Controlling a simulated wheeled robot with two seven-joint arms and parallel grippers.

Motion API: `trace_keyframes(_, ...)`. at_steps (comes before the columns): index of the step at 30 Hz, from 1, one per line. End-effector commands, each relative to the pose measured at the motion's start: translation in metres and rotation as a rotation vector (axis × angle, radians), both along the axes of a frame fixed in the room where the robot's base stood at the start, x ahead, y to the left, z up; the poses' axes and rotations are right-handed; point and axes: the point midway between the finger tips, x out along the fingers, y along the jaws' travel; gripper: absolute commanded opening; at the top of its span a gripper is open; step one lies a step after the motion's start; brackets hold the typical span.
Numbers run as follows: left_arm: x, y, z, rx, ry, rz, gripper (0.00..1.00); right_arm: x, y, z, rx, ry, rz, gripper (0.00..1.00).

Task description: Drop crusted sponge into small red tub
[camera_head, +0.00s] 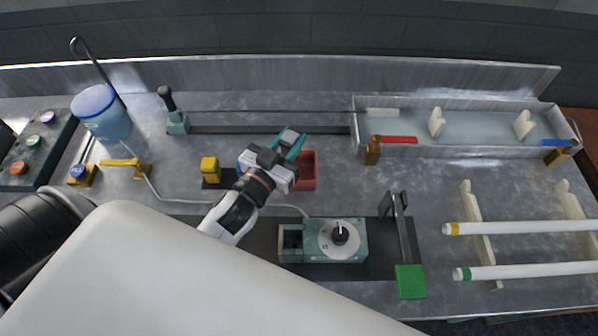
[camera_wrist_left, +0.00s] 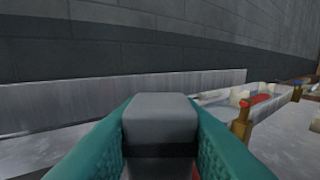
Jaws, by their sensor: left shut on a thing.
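My left gripper (camera_head: 290,142) has teal fingers and reaches in over the middle of the bench. In the left wrist view its fingers (camera_wrist_left: 160,135) are shut on a grey block with rounded edges, which I take to be the crusted sponge (camera_wrist_left: 160,108). In the head view the fingers largely hide the sponge. The small red tub (camera_head: 307,176) is just beside and below the gripper in the picture, partly covered by it. I cannot tell how high the gripper is above the tub's rim. My right gripper is not in view.
A yellow block (camera_head: 209,168) stands left of the gripper. A teal box with a dial (camera_head: 338,240) is in front. A long metal trough (camera_head: 460,146) is at the right, with white tubes (camera_head: 525,228) on supports nearer. A blue canister (camera_head: 104,118) stands far left.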

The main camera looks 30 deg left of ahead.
Motion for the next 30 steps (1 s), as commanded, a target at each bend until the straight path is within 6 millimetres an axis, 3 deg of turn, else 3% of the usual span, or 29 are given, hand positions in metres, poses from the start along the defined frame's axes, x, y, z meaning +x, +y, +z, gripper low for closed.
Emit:
trace_keyframes(1, 0.0, 0.0, 0.001, 0.0, 0.0, 0.0, 0.08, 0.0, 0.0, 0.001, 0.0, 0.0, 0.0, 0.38)
trace_keyframes(2, 0.0, 0.0, 0.001, 0.0, 0.0, 0.0, 0.33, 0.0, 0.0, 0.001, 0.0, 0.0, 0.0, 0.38)
trace_keyframes(6, 0.0, 0.0, 0.001, 0.0, 0.0, 0.0, 0.55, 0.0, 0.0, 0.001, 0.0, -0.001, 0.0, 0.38)
trace_keyframes(17, -0.005, 0.0, -0.002, -0.001, 0.002, 0.001, 0.55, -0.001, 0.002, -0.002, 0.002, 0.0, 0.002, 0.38)
trace_keyframes(20, -0.018, 0.002, -0.003, -0.002, 0.004, 0.001, 0.55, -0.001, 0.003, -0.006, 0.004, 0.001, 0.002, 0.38)
trace_keyframes(30, -0.088, 0.007, -0.004, -0.001, 0.005, 0.002, 0.55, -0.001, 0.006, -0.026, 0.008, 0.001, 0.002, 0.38)
